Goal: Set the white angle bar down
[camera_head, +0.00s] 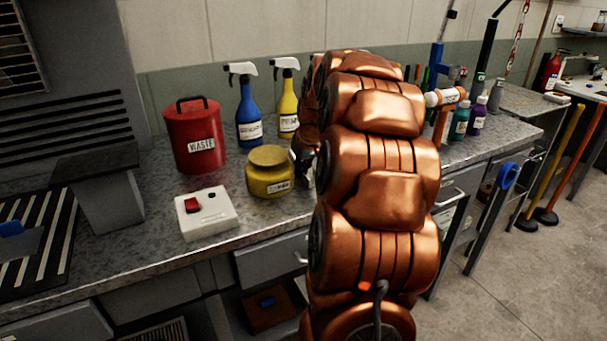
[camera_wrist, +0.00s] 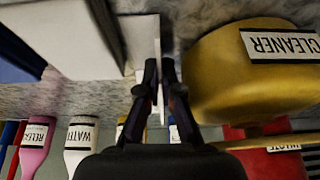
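A thin white strip (camera_wrist: 161,72), which looks like the white angle bar, stands edge-on between the two dark fingers of my gripper (camera_wrist: 161,88) in the wrist view. The fingers are close together on it, and a pale face shows just left of it. In the head view my copper arm covers the bar and most of my gripper; only a dark part shows beside the yellow jar (camera_head: 270,172). I cannot tell whether the bar touches the bench.
The yellow jar, labelled CLEANER, is close on the right in the wrist view (camera_wrist: 225,75). A white switch box (camera_head: 207,213), red waste can (camera_head: 194,137), blue spray bottle (camera_head: 248,112) and yellow spray bottle (camera_head: 288,103) stand on the bench (camera_head: 150,238). Its front-left part is clear.

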